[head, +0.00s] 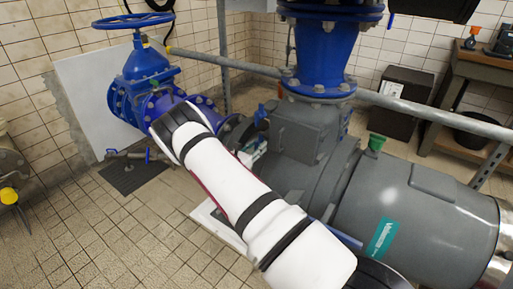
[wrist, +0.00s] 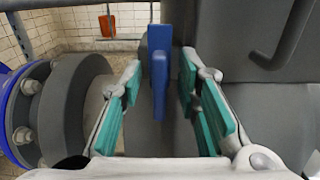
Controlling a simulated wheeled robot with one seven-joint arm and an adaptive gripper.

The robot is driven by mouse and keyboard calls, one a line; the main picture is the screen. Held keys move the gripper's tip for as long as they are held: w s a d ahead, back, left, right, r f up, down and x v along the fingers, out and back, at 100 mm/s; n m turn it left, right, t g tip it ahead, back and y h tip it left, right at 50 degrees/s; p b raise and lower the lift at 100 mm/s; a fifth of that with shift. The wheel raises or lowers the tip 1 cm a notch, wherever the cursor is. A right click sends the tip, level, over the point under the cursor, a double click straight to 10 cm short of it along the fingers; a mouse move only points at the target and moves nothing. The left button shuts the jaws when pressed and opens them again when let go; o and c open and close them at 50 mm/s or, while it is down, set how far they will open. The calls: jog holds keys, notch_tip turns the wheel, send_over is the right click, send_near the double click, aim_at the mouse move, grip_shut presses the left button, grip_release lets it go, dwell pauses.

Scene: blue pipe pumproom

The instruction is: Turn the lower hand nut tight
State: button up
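A blue hand nut (wrist: 158,70) stands upright in the middle of the wrist view, seen nearly edge-on with a narrower blue part in front. I cannot tell whether it is the lower one. My gripper (wrist: 160,88) is open, its two teal-padded fingers on either side of the blue part. Gaps show between the pads and the blue surface, and nothing is gripped.
The grey pump housing (wrist: 262,95) is close on the right of the wrist view. A bolted flange (wrist: 35,110) is close on the left. In the head view, a blue valve with a handwheel (head: 135,21) stands left, and the tiled floor (head: 110,235) is open at front left.

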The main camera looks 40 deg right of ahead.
grip_shut()
jog(key=shift+m, duration=0.4)
jog(key=m, duration=0.3)
jog(key=shift+s+m+p, duration=0.1)
jog(key=shift+m+p, duration=0.2)
jog(key=shift+m, duration=0.1)
jog(key=m, duration=0.3)
jog(key=shift+s+m+p, duration=0.1)
jog(key=shift+m+p, duration=0.3)
jog(key=shift+s+f+m+p, duration=0.15)
jog(key=shift+m+p, duration=0.75)
jog(key=shift+m, duration=1.35)
jog(key=shift+w+f+m+p, duration=0.15)
jog(key=shift+m+p, duration=0.7)
jog(key=shift+m, duration=1.4)
jog(key=shift+s+f, duration=0.1)
